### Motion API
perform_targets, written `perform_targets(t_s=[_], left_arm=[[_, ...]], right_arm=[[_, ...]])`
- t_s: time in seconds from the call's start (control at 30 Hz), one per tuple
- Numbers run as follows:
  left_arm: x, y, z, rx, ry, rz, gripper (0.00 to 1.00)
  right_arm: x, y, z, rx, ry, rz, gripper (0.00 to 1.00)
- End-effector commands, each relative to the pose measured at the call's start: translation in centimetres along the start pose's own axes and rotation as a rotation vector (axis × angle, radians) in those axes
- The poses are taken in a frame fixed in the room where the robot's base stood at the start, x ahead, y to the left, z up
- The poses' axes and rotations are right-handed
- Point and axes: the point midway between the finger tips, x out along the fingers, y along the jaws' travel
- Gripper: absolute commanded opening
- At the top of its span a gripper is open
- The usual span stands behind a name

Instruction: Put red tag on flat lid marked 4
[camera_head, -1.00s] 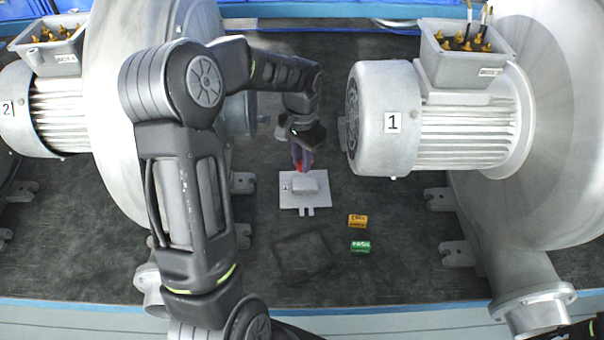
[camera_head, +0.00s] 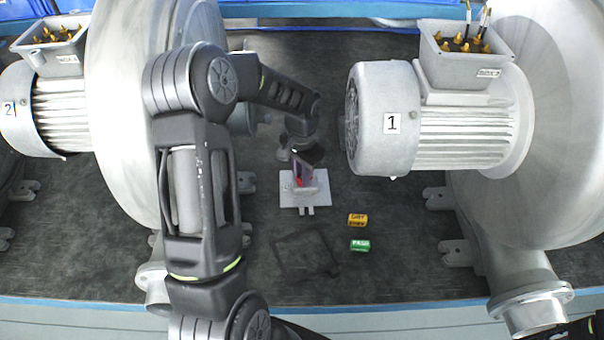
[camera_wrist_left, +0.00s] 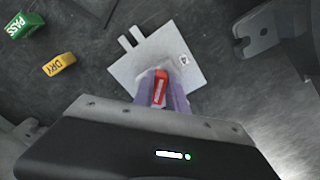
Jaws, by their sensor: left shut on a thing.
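My left gripper (camera_head: 303,172) is shut on the red tag (camera_wrist_left: 160,87). Its purple fingers hold the tag over the middle of the grey lid plate (camera_wrist_left: 129,72), at its raised block. The tag shows as a small red patch in the head view (camera_head: 299,182). I cannot tell whether the tag touches the block. The lid plate lies on the dark bench top, also in the head view (camera_head: 318,199), with two tabs at its front edge. A small mark (camera_wrist_left: 184,60) on it is too small to read. My right gripper is not in view.
A yellow tag (camera_head: 357,220) and a green PASS tag (camera_head: 360,246) lie right of the lid's front. A dark square frame (camera_head: 305,255) lies in front. Blower motor 1 (camera_head: 440,130) stands to the right and motor 2 (camera_head: 60,110) to the left.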

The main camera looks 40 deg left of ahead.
Motion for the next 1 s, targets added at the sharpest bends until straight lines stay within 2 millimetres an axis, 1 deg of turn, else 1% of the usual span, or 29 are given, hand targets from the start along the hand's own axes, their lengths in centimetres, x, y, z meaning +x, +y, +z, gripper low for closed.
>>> perform_targets(t_s=[0.23, 0.27, 0.5, 0.77, 0.87, 0.93, 1.0], left_arm=[[0.5, 0.0, 0.0, 0.001, 0.0, 0.0, 0.0], [0.3, 0.0, 0.0, 0.0, 0.0, 0.0, 0.19], [0.3, 0.0, 0.0, 0.0, 0.0, 0.0, 0.38], [0.2, 0.0, 0.0, 0.0, 0.0, 0.001, 0.39], [-0.3, 0.0, 0.0, 0.0, 0.0, 0.0, 0.39], [-0.6, 0.0, -0.1, 0.0, 0.002, -0.001, 0.39], [-1.4, 0.0, -0.1, 0.0, 0.002, -0.001, 0.39]], right_arm=[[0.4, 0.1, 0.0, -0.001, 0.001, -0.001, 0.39], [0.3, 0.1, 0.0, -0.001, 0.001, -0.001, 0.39], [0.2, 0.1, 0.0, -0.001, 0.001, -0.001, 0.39], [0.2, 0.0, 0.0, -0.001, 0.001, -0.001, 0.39], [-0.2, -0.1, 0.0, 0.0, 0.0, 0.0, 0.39], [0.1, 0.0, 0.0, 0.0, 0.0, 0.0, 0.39], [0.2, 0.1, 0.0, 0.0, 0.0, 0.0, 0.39]])
